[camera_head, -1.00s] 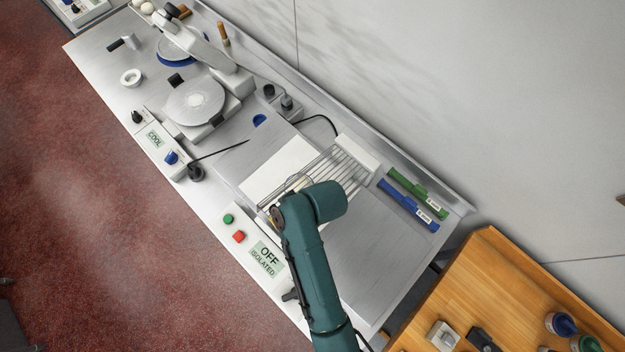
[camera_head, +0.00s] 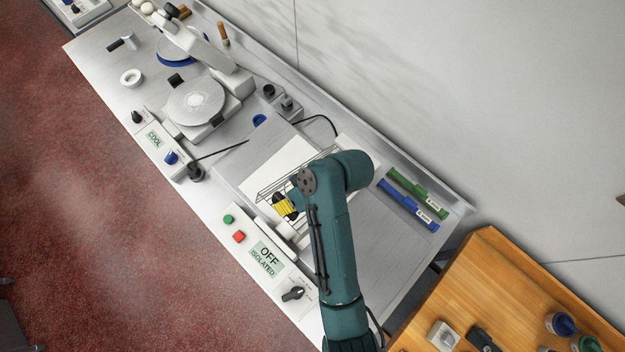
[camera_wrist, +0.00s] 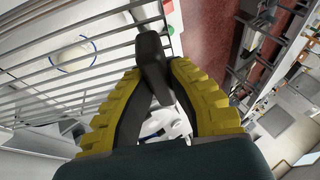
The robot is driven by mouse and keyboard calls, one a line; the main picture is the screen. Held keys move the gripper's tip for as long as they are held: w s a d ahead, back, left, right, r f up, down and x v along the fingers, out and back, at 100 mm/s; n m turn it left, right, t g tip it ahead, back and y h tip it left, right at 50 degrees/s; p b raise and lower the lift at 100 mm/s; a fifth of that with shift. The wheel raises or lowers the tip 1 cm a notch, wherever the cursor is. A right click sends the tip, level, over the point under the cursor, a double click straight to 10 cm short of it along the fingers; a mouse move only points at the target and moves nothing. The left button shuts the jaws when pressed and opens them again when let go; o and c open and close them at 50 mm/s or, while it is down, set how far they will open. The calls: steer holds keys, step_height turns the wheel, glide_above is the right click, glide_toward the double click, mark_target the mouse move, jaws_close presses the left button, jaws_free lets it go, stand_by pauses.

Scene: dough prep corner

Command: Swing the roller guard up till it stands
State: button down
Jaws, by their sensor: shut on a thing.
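The roller guard (camera_head: 272,186) is a frame of thin metal bars on the sheeter, partly hidden behind my arm in the head view. It looks tilted up off the bed, but its exact angle is hard to tell. In the wrist view its bars (camera_wrist: 75,72) run across the left side. My gripper (camera_head: 284,206), with yellow and black fingers, is at the guard's near edge. In the wrist view my gripper (camera_wrist: 155,85) is shut on the guard's dark handle (camera_wrist: 151,62). My arm hides the guard's far right part.
The panel reading OFF ISOLATED (camera_head: 268,258) has a black knob (camera_head: 293,293) beside it. Green and red buttons (camera_head: 239,237) sit to its left. Blue (camera_head: 408,206) and green (camera_head: 418,193) bars lie to the right of my arm. A wooden table (camera_head: 500,290) stands at lower right.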

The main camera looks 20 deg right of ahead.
steer(key=w+d+r+y, duration=0.1)
steer(key=d+r+y, duration=0.1)
steer(key=d+r, duration=0.2)
steer(key=shift+w+r+m+g, duration=0.3)
steer(key=shift+r, duration=0.55)
steer(key=w+d+r+y, duration=0.2)
steer(key=d+r, duration=0.2)
steer(key=shift+d+r+m+g+y, duration=0.25)
steer(key=shift+d+m+g+y, duration=0.05)
steer(key=shift+d+y, duration=0.1)
steer(key=w+d+r, duration=0.2)
steer(key=d+r, duration=0.1)
steer(key=d, duration=0.2)
steer(key=shift+d, duration=0.35)
steer(key=c, duration=1)
jaws_free()
steer(key=shift+r, duration=0.2)
steer(key=shift+o, duration=0.2)
